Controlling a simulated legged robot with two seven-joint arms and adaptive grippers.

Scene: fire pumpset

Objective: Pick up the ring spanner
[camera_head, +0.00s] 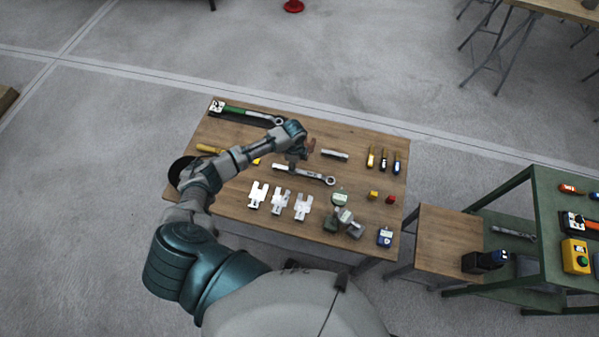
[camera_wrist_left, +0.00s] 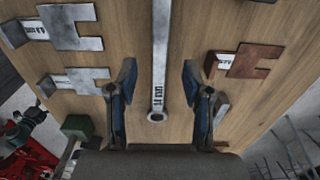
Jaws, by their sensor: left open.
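The ring spanner (camera_head: 305,174), a long grey metal bar with a ring at its right end, lies flat on the wooden table (camera_head: 234,205). In the left wrist view the spanner (camera_wrist_left: 159,60) runs upright through the middle, its ring end at the bottom and markings on the shaft. My left gripper (camera_head: 293,163) is above the spanner, over its left part. In the wrist view my left gripper (camera_wrist_left: 158,68) is open, one finger on each side of the shaft, with gaps on both sides. Its height above the table is hard to tell. My right gripper is not in view.
Pale fork-shaped plates (camera_head: 280,202) lie in front of the spanner. A rusty fork plate (camera_wrist_left: 256,61) lies right of the fingers in the wrist view. Green-grey blocks (camera_head: 343,220) stand near the front edge. A green-handled wrench (camera_head: 248,114) lies at the back left.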

